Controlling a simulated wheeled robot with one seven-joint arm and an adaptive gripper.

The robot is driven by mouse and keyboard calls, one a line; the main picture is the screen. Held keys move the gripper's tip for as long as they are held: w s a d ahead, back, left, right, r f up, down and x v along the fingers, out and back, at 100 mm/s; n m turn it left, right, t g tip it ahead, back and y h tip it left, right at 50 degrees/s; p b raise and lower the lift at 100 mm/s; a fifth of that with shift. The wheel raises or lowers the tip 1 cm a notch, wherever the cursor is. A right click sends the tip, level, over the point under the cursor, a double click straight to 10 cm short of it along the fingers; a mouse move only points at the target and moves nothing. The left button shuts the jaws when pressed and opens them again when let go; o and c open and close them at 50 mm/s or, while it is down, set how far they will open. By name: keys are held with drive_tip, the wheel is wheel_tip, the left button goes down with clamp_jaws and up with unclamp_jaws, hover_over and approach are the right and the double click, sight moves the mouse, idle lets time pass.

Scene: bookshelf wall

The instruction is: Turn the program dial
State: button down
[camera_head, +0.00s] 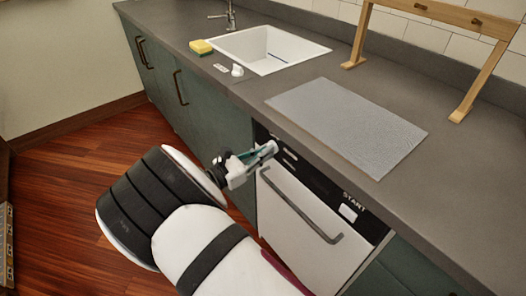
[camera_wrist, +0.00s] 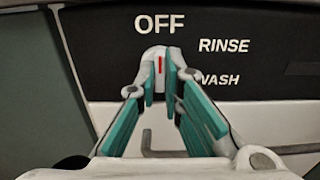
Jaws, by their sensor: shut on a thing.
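The program dial (camera_wrist: 157,53) is a white knob with a red mark, on the black control panel (camera_wrist: 100,60) of the dishwasher. The mark stands upright below the word OFF; RINSE and WASH are printed to its right. My gripper (camera_wrist: 160,82) has its two teal-padded fingers on either side of the dial, shut on it. The fingers hide the dial's lower part. In the head view, my gripper (camera_head: 250,160) reaches the panel's left end, with the dial (camera_head: 269,147) at its tip.
The dishwasher door (camera_head: 295,225) has a long bar handle (camera_head: 300,212) below the panel. A white button (camera_head: 348,213) by the word START is at the right. The counter (camera_head: 450,190) overhangs above, holding a grey mat (camera_head: 345,125), a sink (camera_head: 262,48) and a sponge (camera_head: 201,47).

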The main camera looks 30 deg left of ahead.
drive_tip(key=shift+f, duration=0.1)
idle(0.4)
drive_tip(key=c, duration=1.7)
unclamp_jaws()
drive_tip(key=shift+s, duration=0.1)
drive_tip(key=v, duration=1.2)
drive_tip(key=shift+a, duration=0.1)
